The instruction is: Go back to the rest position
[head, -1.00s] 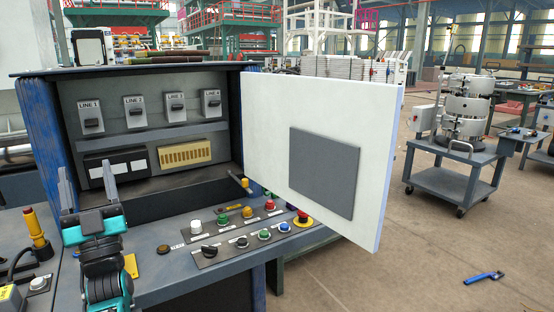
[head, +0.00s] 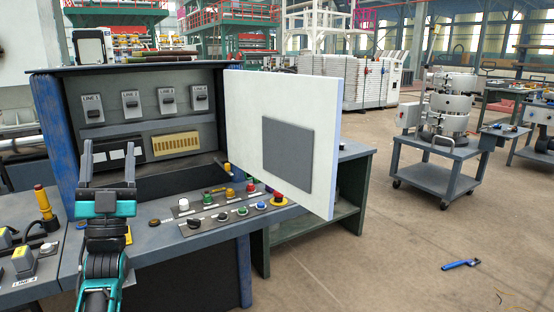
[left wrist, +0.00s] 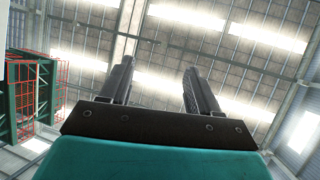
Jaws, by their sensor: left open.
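My left gripper (head: 108,165) stands upright in front of the left part of the open control cabinet, above the desk. Its two fingers are spread and nothing is between them. In the left wrist view the fingers (left wrist: 158,85) point up at the roof, apart and empty. The cabinet (head: 52,122) holds a row of several line switches (head: 130,100) and a yellowish terminal block (head: 176,146). Its white door (head: 290,90) with a grey panel (head: 287,153) stands swung open to the right. My right gripper is in neither view.
The sloped desk carries several coloured buttons and a red emergency knob (head: 278,199). A grey cart (head: 435,178) with metal machinery stands at the right. A blue tool (head: 461,264) lies on the open floor.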

